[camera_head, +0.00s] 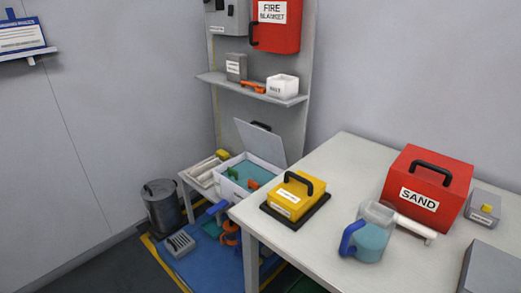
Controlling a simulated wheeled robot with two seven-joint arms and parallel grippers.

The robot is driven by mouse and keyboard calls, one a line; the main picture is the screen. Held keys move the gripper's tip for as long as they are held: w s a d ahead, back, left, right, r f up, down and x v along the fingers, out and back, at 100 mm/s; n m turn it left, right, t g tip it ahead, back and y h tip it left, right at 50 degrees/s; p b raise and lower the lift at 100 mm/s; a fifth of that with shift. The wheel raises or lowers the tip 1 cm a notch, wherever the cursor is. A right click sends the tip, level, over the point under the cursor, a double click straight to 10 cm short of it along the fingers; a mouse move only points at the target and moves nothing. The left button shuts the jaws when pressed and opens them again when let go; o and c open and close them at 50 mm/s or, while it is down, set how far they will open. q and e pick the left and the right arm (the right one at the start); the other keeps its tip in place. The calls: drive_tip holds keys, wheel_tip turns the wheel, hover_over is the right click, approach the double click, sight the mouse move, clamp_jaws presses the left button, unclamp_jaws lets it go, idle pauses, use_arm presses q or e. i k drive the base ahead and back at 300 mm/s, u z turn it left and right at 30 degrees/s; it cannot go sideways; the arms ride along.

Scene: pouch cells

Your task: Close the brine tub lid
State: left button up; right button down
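The brine tub (272,167) is a white open box holding teal liquid, on a low stand beyond the left edge of the white table. A small green thing and an orange thing show at the liquid or the near wall; I cannot tell which. Its grey lid (263,146) stands raised and leaning at the back of the tub, so the tub is open. A black handle (261,126) shows at the lid's top edge. The tub's near right corner is partly hidden behind the table. Neither of my grippers is in view.
The white table (335,175) carries a yellow handled box (297,196), a blue-handled jug (370,236) and a red SAND box (425,185). A shelf (240,88) hangs above the tub. A grey bin (162,205) and a cluttered blue mat (205,262) are on the floor.

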sight(265, 145)
drive_tip(key=u, duration=1.7)
drive_tip(key=i, duration=2.05)
drive_tip(key=z, duration=0.95)
drive_tip(key=i, duration=1.1)
drive_tip(key=z, duration=1.3)
